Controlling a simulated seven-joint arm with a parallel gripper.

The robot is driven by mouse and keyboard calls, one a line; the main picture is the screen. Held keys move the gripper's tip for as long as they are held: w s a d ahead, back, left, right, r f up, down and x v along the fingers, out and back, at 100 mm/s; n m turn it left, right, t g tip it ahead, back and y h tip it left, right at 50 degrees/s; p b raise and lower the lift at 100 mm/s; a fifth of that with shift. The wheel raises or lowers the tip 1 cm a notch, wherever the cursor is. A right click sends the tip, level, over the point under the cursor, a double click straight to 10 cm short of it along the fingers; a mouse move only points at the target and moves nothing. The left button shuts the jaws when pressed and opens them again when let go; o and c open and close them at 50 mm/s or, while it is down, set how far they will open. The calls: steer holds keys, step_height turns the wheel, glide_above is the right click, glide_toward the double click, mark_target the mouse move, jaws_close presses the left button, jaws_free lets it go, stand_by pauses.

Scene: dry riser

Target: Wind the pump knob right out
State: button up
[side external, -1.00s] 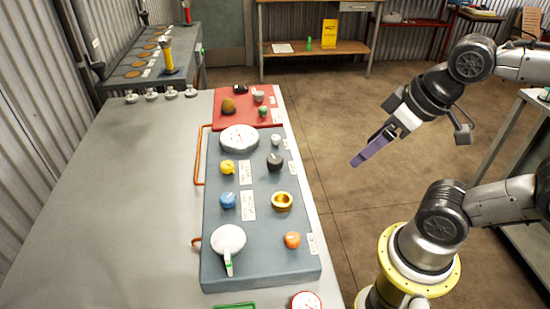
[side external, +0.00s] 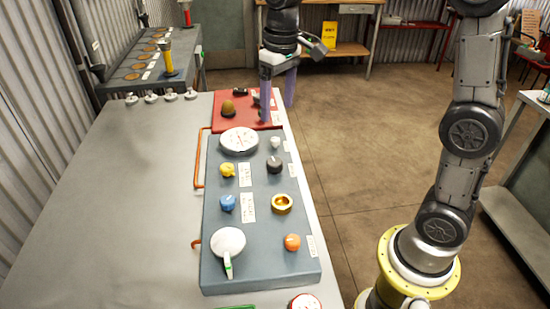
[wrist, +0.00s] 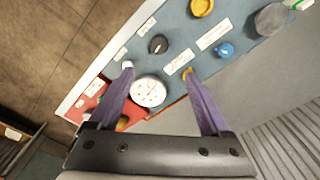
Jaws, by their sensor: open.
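I cannot read which knob is the pump knob. The grey-blue panel (side external: 262,255) carries a yellow knob (side external: 227,169), a black knob (side external: 274,165), a blue knob (side external: 228,203), an orange knob (side external: 292,242), a gold ring-shaped knob (side external: 282,203) and a small white knob (side external: 275,142). A red panel (side external: 242,118) behind it carries a brown knob (side external: 228,107); its other small parts are partly hidden by my gripper. My gripper (side external: 277,112) is open and empty, pointing down above the red panel's right side. In the wrist view its fingers (wrist: 158,72) spread either side of the white gauge (wrist: 150,91).
A round white gauge (side external: 239,139) and a white lever handle (side external: 228,242) stand up from the grey-blue panel. Orange rails (side external: 197,160) run along its left side.

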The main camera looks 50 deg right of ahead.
mark_target(275, 161)
steer(key=shift+g, duration=0.3)
steer(key=f, duration=1.6)
steer(key=shift+w+f, duration=0.15)
steer(key=shift+w, duration=0.2)
jaws_close()
